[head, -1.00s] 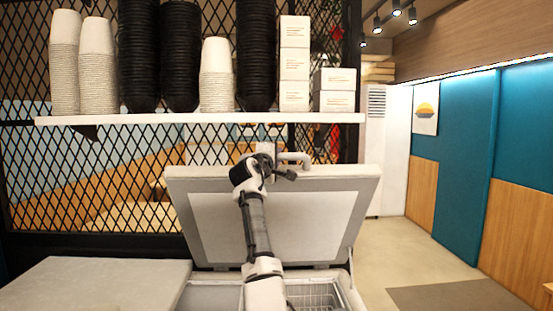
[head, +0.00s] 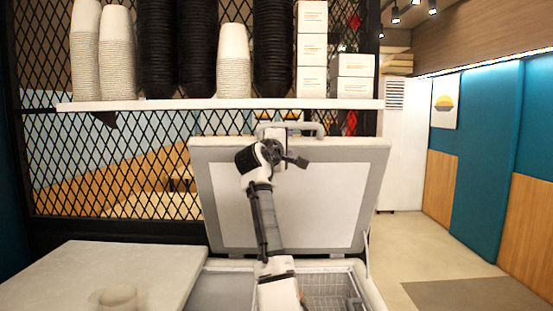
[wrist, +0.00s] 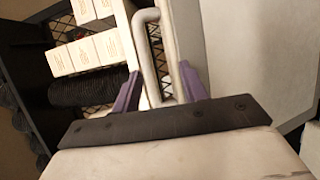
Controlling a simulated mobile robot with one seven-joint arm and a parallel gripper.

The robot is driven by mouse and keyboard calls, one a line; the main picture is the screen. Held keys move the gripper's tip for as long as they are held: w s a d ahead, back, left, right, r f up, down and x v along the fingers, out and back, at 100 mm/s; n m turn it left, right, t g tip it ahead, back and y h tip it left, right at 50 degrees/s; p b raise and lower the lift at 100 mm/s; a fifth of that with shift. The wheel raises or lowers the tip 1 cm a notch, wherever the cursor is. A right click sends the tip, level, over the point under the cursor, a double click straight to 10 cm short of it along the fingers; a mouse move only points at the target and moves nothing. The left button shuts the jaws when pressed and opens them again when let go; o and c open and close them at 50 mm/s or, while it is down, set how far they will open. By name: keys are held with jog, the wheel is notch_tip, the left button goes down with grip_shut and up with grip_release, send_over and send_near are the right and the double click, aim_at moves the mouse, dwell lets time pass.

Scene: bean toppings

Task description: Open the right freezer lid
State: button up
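The right freezer lid (head: 290,205) stands raised, close to upright, at the back of the freezer, with its pale inner panel facing the head camera. Its grey bar handle (head: 318,129) shows at the lid's top edge. My gripper (wrist: 160,88) is at that edge; in the head view my arm's end partly covers the lid. In the wrist view, the purple fingers are apart and the handle (wrist: 148,55) runs between them. I cannot tell whether either finger touches it. The open compartment below shows a wire basket (head: 328,287).
The left freezer lid (head: 120,268) is closed, with a blurred round shape on it. A shelf (head: 230,105) with stacked cups, black bowls and white boxes (head: 312,48) runs above the raised lid, against a black mesh partition. Open floor (head: 415,260) lies to the right.

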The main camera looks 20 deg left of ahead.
jog(key=s+b, duration=0.3)
jog(key=s, duration=0.6)
jog(key=shift+a+f, duration=0.2)
jog(key=shift+a, duration=0.15)
